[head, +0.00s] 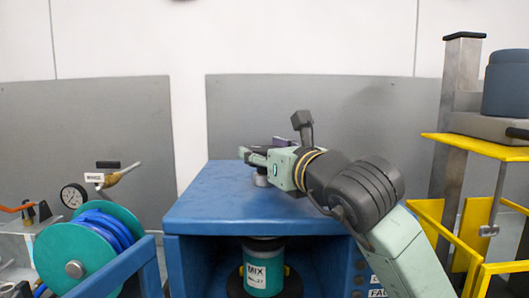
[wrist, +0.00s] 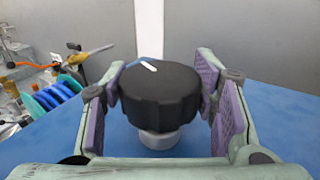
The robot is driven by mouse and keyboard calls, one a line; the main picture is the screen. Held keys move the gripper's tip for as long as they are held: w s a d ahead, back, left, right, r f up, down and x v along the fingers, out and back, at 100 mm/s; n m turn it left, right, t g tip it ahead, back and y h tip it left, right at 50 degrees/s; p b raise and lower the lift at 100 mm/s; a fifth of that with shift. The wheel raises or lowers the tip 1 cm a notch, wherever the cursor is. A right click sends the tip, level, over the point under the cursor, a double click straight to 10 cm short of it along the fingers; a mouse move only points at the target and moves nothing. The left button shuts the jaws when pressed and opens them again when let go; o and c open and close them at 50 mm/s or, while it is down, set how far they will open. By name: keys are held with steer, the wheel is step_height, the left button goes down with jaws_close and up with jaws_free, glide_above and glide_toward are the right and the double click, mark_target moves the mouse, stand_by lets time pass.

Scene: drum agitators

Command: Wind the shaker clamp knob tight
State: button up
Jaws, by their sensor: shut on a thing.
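The clamp knob (wrist: 160,96) is a black, lobed knob with a white mark on its top, on a short grey metal collar (wrist: 158,138). It stands upright on top of the blue shaker cabinet (head: 215,211). In the wrist view it sits between the purple pads of my gripper (wrist: 162,88), which are shut on its two sides. In the head view my gripper (head: 258,160) reaches over the cabinet top from the right and hides most of the knob. A teal can labelled MIX (head: 263,276) stands inside the cabinet, below the knob.
A teal reel with blue hose (head: 90,250) and a round gauge (head: 73,196) stand at the left. A yellow frame (head: 470,145) with a dark blue container (head: 507,83) stands at the right. Grey panels (head: 85,130) rise behind. The cabinet top around the knob is clear.

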steer(key=c, duration=0.4)
steer(key=shift+o, duration=0.2)
steer(key=shift+f+h+b, duration=0.15)
steer(key=shift+h+b, duration=0.15)
steer(key=shift+b, duration=0.25)
steer(key=m+h+b, duration=0.1)
steer(key=t+h+b, duration=0.1)
steer(key=b, duration=0.1)
steer(key=shift+a+f+m+b, duration=0.1)
steer(key=shift+f+m+b, duration=0.1)
steer(key=shift+m+b, duration=0.15)
steer(key=m+t+h+b, duration=0.1)
steer(key=m+h+b, duration=0.1)
steer(key=h+b, duration=0.1)
steer(key=shift+b, duration=0.6)
steer(key=m+h+b, duration=0.1)
steer(key=b, duration=0.1)
steer(key=m+h+b, duration=0.1)
steer(key=h, duration=0.1)
steer(key=shift+r+b, duration=0.25)
steer(key=shift+b, duration=0.1)
steer(key=shift+r+m+h, duration=0.1)
steer(key=shift+m+h, duration=0.25)
steer(key=shift+h, duration=0.15)
steer(key=o, duration=1.2)
steer(key=shift+c, duration=0.2)
